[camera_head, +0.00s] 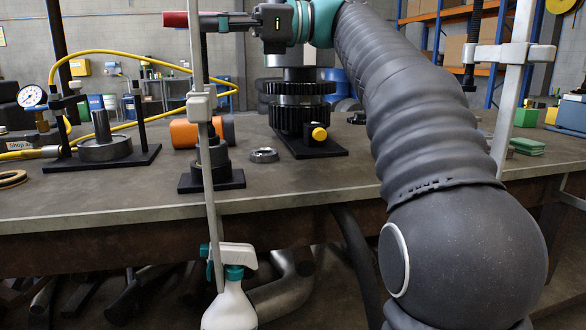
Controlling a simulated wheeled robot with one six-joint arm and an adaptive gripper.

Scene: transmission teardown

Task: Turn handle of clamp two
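A clamp with a pale upright bar (196,60) stands at the table's front edge, left of centre. A red handle grip (176,19) sticks out to the left at its top. My gripper (222,21) is at the top of this clamp, pointing left, with its dark fingers close beside the bar and the handle. The contact and the finger gap are too small to make out. A second clamp (510,80) with a pale bar and a dark screw (475,40) stands at the right front edge. Which one is clamp two is not marked.
On the table (330,187) are a gear stack (300,105), a black stand (211,165), a metal ring (264,155), an orange cylinder (184,133) and a gauge press (103,148) with a yellow hose. A spray bottle (230,305) is below the left clamp. My arm covers the right middle.

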